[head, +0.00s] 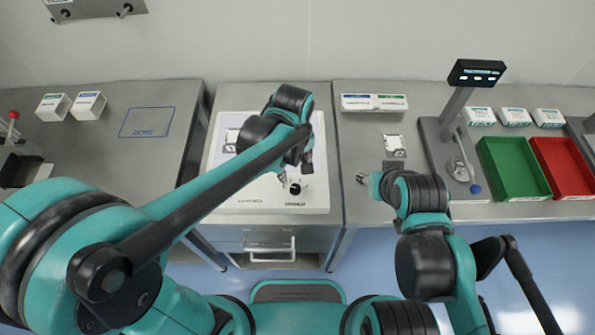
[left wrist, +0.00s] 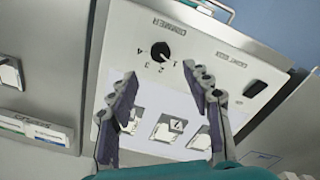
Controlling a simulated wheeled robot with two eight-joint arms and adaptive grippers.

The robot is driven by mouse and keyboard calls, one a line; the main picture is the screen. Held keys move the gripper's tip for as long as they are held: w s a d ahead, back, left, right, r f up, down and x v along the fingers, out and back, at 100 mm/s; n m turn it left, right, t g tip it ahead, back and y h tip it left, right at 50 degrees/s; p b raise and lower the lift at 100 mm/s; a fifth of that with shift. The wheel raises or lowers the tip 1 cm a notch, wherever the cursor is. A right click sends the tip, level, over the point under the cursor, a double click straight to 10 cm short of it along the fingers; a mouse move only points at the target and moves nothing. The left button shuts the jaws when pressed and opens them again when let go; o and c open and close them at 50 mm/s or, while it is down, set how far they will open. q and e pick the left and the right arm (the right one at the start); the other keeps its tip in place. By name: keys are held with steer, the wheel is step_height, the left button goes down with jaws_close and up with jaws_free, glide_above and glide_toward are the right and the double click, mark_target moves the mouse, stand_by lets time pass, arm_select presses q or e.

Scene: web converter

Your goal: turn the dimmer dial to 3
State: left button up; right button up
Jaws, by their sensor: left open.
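The dimmer dial (left wrist: 160,50) is a round black knob on a pale panel (left wrist: 205,62), with the numbers 1 to 4 printed around it. The panel appears upside down in the left wrist view. I cannot read for certain which number the dial's mark points to. In the head view the dial (head: 295,188) sits near the panel's front right. My left gripper (left wrist: 164,76) is open and empty, its fingers apart above the panel, just short of the dial in that view and not visibly touching it. My right gripper (head: 362,178) is above the right-hand table, away from the panel.
A black rocker switch (left wrist: 255,88) lies beside the dial on the panel. A drawer handle (head: 270,248) is below the panel's front edge. On the right are a display stand (head: 452,105), a green tray (head: 513,168) and a red tray (head: 562,165). The left table is mostly clear.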

mark_target(295, 187)
arm_select(q)
steer(key=shift+d+f, duration=0.15)
steer(key=shift+f, duration=0.1)
step_height(295, 187, down, 6)
steer(key=shift+f+b, duration=0.15)
steer(key=shift+b, duration=0.9)
steer(key=shift+f, duration=0.55)
jaws_close()
